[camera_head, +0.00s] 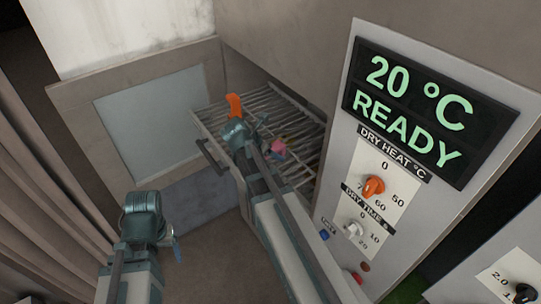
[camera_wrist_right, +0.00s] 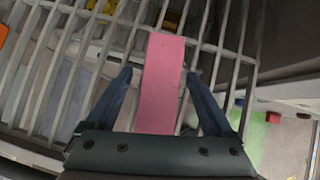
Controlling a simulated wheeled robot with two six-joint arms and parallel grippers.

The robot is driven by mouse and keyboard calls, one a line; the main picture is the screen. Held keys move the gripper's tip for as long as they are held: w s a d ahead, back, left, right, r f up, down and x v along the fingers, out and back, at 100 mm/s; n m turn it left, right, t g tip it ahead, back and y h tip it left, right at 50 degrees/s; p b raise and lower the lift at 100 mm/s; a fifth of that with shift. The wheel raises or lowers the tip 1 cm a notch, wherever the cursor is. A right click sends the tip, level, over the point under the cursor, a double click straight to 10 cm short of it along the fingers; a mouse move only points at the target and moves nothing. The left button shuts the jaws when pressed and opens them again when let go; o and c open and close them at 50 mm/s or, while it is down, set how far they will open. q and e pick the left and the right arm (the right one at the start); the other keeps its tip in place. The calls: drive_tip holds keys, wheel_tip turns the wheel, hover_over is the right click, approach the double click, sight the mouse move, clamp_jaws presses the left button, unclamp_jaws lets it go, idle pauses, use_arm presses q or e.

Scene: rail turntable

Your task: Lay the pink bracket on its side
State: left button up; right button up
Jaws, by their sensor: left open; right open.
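The pink bracket (camera_head: 279,147) is on the wire rack (camera_head: 301,112), just right of my right wrist in the head view. In the right wrist view it shows as a long flat pink strip (camera_wrist_right: 162,85) over the rack bars. My right gripper (camera_wrist_right: 159,76) is open, with one dark blue finger on each side of the strip and gaps visible. In the head view my right wrist hides much of that gripper. My left gripper (camera_head: 174,243) is open and empty, low at the left, away from the rack.
An orange piece (camera_head: 234,105) stands on the rack's left part. An open door with a window (camera_head: 152,118) is left of the rack; a control panel (camera_head: 398,215) with knobs stands right.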

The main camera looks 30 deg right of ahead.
clamp_jaws()
drive_tip(key=shift+r, duration=0.1)
idle(0.4)
